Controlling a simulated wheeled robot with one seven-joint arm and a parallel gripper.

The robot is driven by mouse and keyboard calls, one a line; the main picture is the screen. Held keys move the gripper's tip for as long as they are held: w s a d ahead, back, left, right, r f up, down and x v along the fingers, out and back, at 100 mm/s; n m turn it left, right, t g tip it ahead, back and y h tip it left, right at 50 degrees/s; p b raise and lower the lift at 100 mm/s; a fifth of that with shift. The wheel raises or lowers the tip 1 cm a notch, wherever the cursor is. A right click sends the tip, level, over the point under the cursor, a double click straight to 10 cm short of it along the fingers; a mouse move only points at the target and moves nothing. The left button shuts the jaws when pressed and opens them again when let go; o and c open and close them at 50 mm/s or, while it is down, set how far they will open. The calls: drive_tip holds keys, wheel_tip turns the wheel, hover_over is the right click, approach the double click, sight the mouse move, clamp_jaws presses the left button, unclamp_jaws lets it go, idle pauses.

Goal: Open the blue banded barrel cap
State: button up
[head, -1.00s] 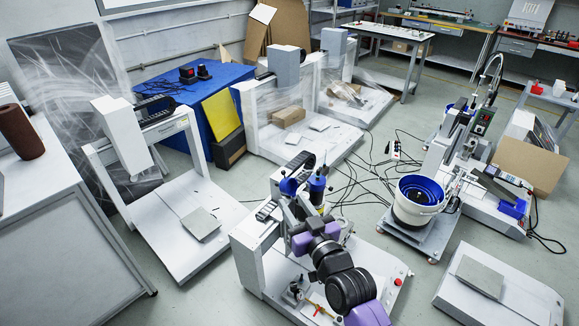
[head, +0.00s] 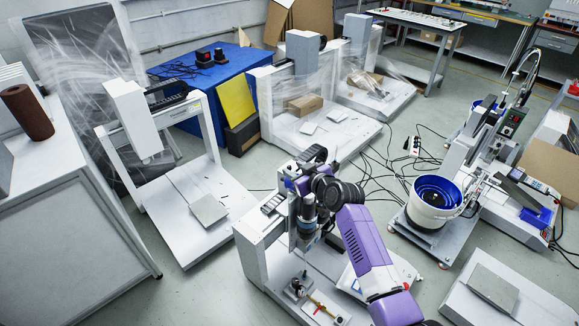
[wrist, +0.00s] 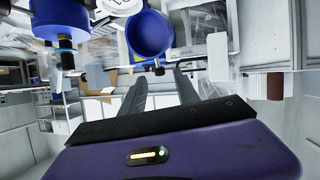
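A round blue cup-shaped part (wrist: 150,34), which looks like the cap, shows at the top middle of the wrist view with its hollow side towards the camera. A blue cylinder with dark and blue bands (wrist: 60,18) is to its left, cut by the frame edge. In the head view the dark banded barrel (head: 307,214) stands on the nearest gantry machine, its top covered by my wrist. My gripper (wrist: 161,78) has its two fingers apart with nothing between them; the fingers point towards the cup and appear short of it. In the head view my fingers are hidden.
The white gantry machine (head: 252,240) stands around the barrel, close to my arm. A white feeder with a blue bowl (head: 436,195) is to its right. Another gantry (head: 185,190) stands at left. Loose cables cross the floor behind.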

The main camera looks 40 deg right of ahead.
sight(290, 167)
drive_tip(key=shift+x, duration=2.15)
clamp_jaws()
